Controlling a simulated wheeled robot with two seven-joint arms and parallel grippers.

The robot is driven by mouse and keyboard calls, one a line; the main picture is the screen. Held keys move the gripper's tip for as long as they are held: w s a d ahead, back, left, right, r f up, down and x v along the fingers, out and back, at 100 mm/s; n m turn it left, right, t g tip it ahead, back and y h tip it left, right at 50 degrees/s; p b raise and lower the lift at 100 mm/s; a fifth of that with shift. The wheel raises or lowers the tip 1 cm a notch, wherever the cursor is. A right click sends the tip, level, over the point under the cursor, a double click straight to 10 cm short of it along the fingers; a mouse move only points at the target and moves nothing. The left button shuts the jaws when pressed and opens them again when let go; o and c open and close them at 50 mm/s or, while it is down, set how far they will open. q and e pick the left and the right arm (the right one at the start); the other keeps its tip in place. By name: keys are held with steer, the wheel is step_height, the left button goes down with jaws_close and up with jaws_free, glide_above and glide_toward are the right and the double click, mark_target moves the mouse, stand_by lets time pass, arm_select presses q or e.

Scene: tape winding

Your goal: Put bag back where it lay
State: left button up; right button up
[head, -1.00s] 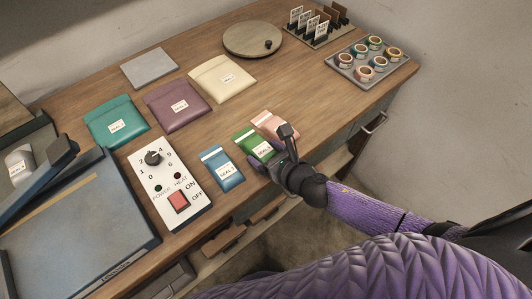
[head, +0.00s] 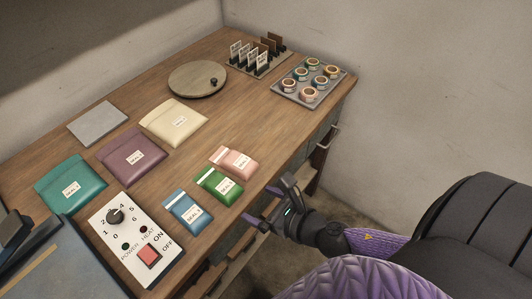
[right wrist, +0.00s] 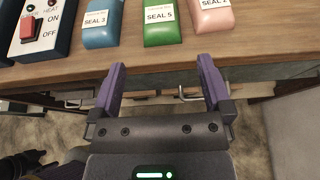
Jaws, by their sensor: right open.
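Three small bags lie in a row near the table's front edge: a blue one (head: 187,211), a green one (head: 219,186) and a pink one (head: 233,161). The right wrist view shows the blue bag (right wrist: 101,24) labelled SEAL 3, the green bag (right wrist: 163,22) labelled SEAL 5 and part of the pink bag (right wrist: 213,17). My right gripper (head: 268,203) is open and empty, off the table's front edge, apart from the bags. Its two fingers (right wrist: 160,84) point towards the green bag. My left gripper is not in view.
Larger teal (head: 71,186), purple (head: 132,151) and cream (head: 173,122) pouches lie behind. A control box (head: 135,238) with dial and red switch stands left of the blue bag. A round board (head: 197,78), card rack (head: 259,58) and tape tray (head: 314,84) are at the back.

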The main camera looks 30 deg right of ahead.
steer(key=s+d+f+m+g+h, duration=0.2)
steer(key=s+d+f+m, duration=0.15)
steer(key=f+m, duration=0.5)
steer(key=s+d+f+m+g+h, duration=0.2)
steer(key=s+d+f+m+h, duration=0.15)
steer(key=f+m, duration=0.45)
steer(key=s+a+f+m+g+b, duration=0.1)
steer(key=s+f+m+g, duration=0.3)
steer(key=s+m, duration=0.5)
steer(key=s+a+f+m+g+b, duration=0.1)
steer(key=s+a+f+m+g, duration=0.2)
steer(key=s+f+m, duration=0.6)
steer(key=shift+s+a+f+m+g+y, duration=0.15)
steer(key=shift+s+a+m+g+y, duration=0.35)
steer(key=shift+m, duration=0.95)
steer(key=shift+s, duration=0.15)
